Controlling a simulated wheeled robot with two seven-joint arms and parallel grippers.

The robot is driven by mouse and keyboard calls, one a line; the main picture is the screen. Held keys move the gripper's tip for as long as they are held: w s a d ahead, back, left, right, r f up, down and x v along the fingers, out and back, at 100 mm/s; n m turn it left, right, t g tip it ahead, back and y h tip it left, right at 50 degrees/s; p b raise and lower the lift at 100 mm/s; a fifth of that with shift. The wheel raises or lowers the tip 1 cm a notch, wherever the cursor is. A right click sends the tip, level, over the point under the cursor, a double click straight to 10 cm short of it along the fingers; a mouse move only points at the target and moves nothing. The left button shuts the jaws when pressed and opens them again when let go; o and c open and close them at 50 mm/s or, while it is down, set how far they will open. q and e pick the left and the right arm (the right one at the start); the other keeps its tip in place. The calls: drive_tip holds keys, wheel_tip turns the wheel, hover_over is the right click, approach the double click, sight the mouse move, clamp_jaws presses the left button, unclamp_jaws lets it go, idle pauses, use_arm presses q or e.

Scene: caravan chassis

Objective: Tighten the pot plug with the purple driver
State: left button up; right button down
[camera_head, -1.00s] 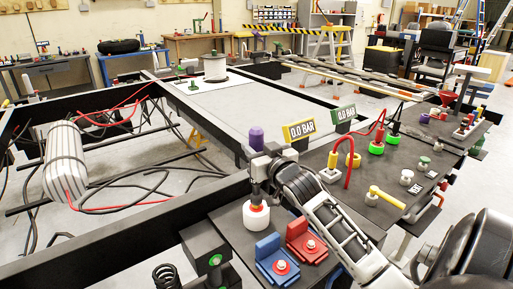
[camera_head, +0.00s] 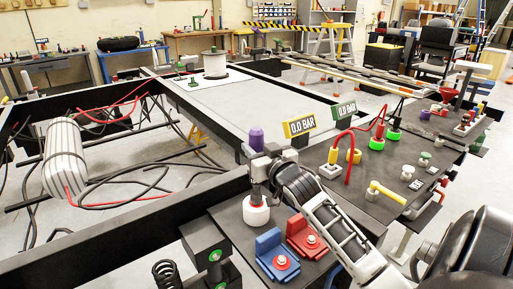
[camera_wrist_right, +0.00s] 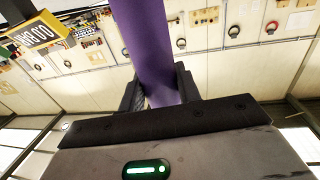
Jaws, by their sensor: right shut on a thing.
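The purple driver (camera_head: 256,138) stands upright in my right gripper (camera_head: 260,168), its purple handle showing above the jaws. In the right wrist view the purple handle (camera_wrist_right: 145,40) is between the two dark fingers (camera_wrist_right: 160,92). The driver's grey lower part (camera_head: 257,190) points down at a white round pot with a red band (camera_head: 256,213) on the dark bench. Its tip meets or overlaps the pot's top; I cannot tell how deep it sits. The plug itself is hidden or too small to tell. My left gripper is not in view.
Blue (camera_head: 277,256) and red (camera_head: 306,238) blocks stand just right of the pot. A black block with a green disc (camera_head: 212,254) is to its left. Two 0.0 BAR gauges (camera_head: 299,125) and a red hose (camera_head: 347,157) stand behind my right arm. The black chassis rail (camera_head: 110,235) runs at left.

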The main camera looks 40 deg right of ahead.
drive_tip(key=shift+f, duration=0.35)
idle(1.7)
